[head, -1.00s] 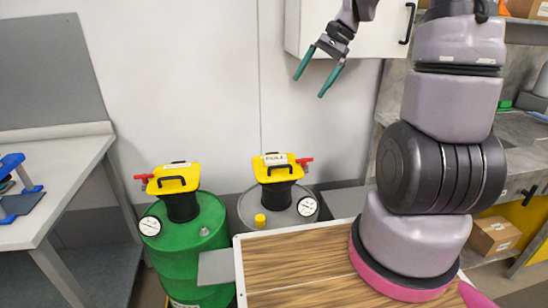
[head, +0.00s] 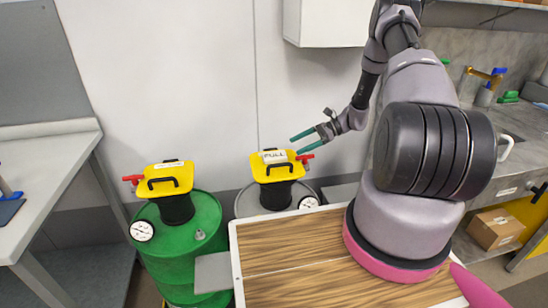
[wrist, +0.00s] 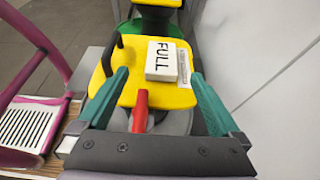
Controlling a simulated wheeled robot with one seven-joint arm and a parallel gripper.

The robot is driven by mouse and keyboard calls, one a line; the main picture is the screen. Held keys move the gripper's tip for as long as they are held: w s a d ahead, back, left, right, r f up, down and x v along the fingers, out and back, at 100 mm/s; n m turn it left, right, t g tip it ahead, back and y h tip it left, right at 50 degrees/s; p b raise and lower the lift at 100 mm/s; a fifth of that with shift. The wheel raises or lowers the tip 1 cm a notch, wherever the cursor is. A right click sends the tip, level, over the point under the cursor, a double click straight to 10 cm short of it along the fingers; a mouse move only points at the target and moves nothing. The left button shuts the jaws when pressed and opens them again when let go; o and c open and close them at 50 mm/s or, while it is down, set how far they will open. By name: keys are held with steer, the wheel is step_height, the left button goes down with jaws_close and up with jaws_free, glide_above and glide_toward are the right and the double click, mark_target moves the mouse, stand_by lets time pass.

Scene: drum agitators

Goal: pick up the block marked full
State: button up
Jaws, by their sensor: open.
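The white block marked FULL (wrist: 163,62) lies on the yellow top of an agitator (wrist: 135,92), between my fingertips and ahead of them in the wrist view. In the head view the block (head: 274,156) sits on the yellow top of the right agitator (head: 283,174), over the grey drum. My gripper (head: 297,145) is open, just right of the block; in the wrist view its green fingers (wrist: 160,85) spread to either side. A gap between fingers and block cannot be measured.
A red handle (wrist: 140,108) stands close in front between the fingers. A black handle (head: 279,170) rises from the same yellow top. The green drum (head: 185,250) with its own yellow agitator (head: 166,179) stands to the left. The wall is close behind.

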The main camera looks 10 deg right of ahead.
mark_target(276, 155)
steer(key=x, duration=0.9)
steer(key=shift+w+f, duration=0.15)
steer(key=shift+w, duration=0.05)
steer(key=c, duration=1.4)
